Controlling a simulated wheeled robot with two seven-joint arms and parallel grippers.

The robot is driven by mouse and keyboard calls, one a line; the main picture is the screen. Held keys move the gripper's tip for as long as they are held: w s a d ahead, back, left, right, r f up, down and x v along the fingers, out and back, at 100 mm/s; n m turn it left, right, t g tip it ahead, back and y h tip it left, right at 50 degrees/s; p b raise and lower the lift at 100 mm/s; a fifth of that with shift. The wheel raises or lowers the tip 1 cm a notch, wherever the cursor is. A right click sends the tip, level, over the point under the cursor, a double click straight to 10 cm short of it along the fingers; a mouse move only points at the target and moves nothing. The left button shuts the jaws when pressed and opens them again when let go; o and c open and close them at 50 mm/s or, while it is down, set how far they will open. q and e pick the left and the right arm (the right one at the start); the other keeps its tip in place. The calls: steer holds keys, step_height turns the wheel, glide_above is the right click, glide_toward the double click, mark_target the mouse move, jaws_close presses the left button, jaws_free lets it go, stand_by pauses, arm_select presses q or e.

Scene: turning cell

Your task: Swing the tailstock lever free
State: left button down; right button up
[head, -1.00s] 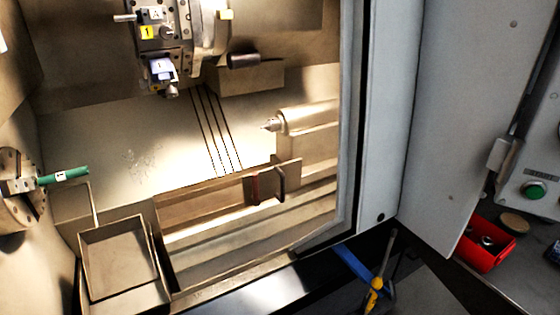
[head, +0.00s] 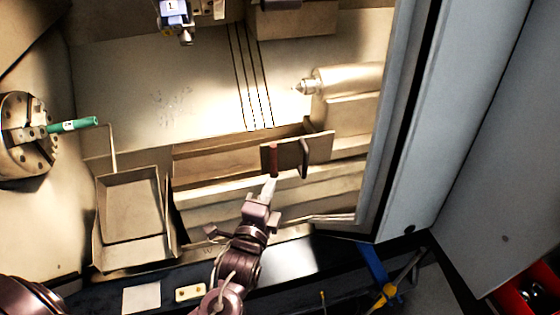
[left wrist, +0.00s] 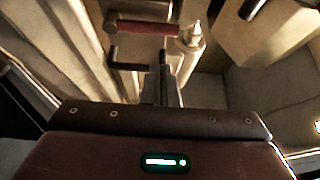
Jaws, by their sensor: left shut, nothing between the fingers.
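The tailstock (head: 346,82) stands at the right inside the lathe, its pointed centre facing left; the point also shows in the left wrist view (left wrist: 192,32). Below it, a plate (head: 318,147) carries a red-gripped lever (head: 274,158) and a dark bar handle (head: 305,160). The red lever (left wrist: 145,27) and the dark handle (left wrist: 130,54) also show in the left wrist view. My left gripper (head: 270,186) is shut and empty, its fingertips just below the red lever in the head view. I cannot tell whether they touch it. My right gripper is out of view.
A chuck (head: 22,135) holding a green part (head: 74,125) is at the left. An open tray (head: 130,212) stands below it. The turret tooling (head: 178,15) hangs above. The door frame (head: 392,120) bounds the right side.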

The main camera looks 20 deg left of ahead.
mark_target(273, 159)
arm_select(q)
steer(key=w, duration=0.3)
steer(key=w+p, duration=0.1)
steer(key=w, duration=0.2)
steer(key=w+p, duration=0.1)
steer(key=w, duration=0.3)
steer(key=shift+w+a, duration=0.1)
steer(key=shift+a, duration=0.15)
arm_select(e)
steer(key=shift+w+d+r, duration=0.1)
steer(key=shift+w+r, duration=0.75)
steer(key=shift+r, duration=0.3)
arm_select(q)
steer(key=shift+a+f, duration=0.15)
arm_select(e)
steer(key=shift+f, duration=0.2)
